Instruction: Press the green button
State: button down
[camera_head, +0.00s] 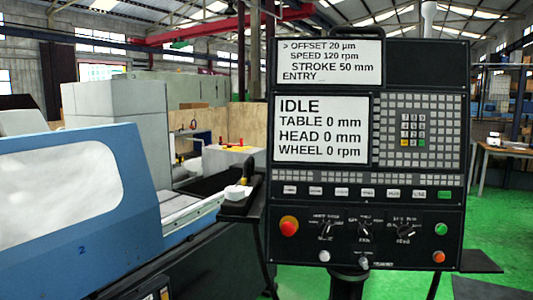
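A round green button (441,228) sits at the lower right of the black control panel (458,212). It is above an orange button (438,256) and right of several dark rotary knobs. Two smaller green keys also show: one in the label row (445,195) just above, and one in the small keypad (421,142). The panel's upper screen (330,65) reads offset, speed and stroke; the lower screen (320,128) reads IDLE, with table, head and wheel at 0. My gripper is not in view.
A large red button (289,226) is at the panel's lower left. The blue and grey grinder (75,205) fills the left side. A dark shelf (480,261) juts out at the panel's lower right. Green floor (505,215) is open to the right, with a table (505,150) further back.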

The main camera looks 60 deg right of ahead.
aim_at(441, 229)
jog(key=k+l+z, duration=0.15)
jog(key=z, duration=2.2)
